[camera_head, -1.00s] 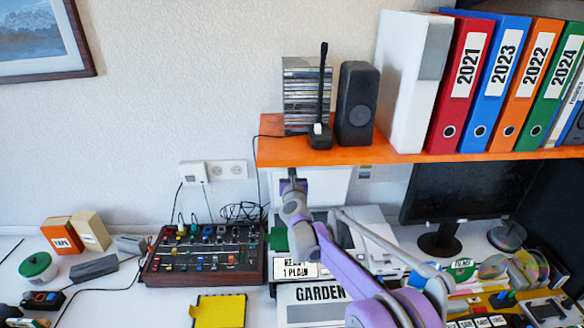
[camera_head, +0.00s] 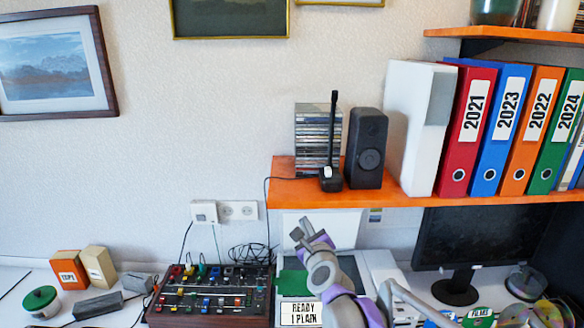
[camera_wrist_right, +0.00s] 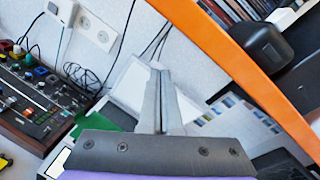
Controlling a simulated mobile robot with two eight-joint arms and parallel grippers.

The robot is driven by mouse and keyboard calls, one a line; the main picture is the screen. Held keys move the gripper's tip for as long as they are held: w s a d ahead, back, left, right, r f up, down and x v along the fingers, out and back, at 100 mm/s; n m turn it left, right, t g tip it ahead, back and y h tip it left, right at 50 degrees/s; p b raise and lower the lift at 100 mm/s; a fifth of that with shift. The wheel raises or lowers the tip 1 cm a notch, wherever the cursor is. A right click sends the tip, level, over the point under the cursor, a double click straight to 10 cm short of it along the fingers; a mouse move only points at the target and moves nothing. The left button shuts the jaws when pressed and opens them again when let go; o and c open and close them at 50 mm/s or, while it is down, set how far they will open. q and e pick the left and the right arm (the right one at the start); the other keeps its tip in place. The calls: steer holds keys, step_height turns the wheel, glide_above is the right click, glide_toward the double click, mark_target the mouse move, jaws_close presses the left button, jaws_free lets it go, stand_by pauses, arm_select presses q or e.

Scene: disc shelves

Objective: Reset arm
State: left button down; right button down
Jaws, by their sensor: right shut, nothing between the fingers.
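My right gripper (camera_head: 299,232) is raised in front of the wall, just below the left end of the orange shelf. In the right wrist view its two grey fingers (camera_wrist_right: 160,90) are together, with nothing between them. The purple and grey right arm (camera_head: 338,290) comes up from the bottom of the head view and covers part of the desk things behind it. My left gripper is in neither view.
The orange shelf (camera_head: 300,192) carries a black speaker (camera_head: 366,148), stacked disc cases and several binders. A mixer (camera_head: 210,295) stands left of the arm. A "READY 1 PLAIN" label (camera_head: 301,313) and a dark monitor (camera_head: 470,237) are nearby.

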steer(key=s+d+f+n+g+h, duration=0.1)
steer(key=s+d+f+n+g, duration=0.2)
steer(key=s+f+n, duration=0.4)
steer(key=s+d+f+n+g, duration=0.4)
steer(key=s+f+n, duration=0.3)
steer(key=s, duration=1.1)
steer(key=s+d+f+n+g+h, duration=0.1)
steer(key=s+d+f+n+g, duration=0.3)
steer(key=s+n, duration=0.9)
step_height(320, 180, down, 3)
steer(key=shift+s+d+f+n+h, duration=0.15)
steer(key=shift+s+d+n+h, duration=0.2)
steer(key=shift+d, duration=0.7)
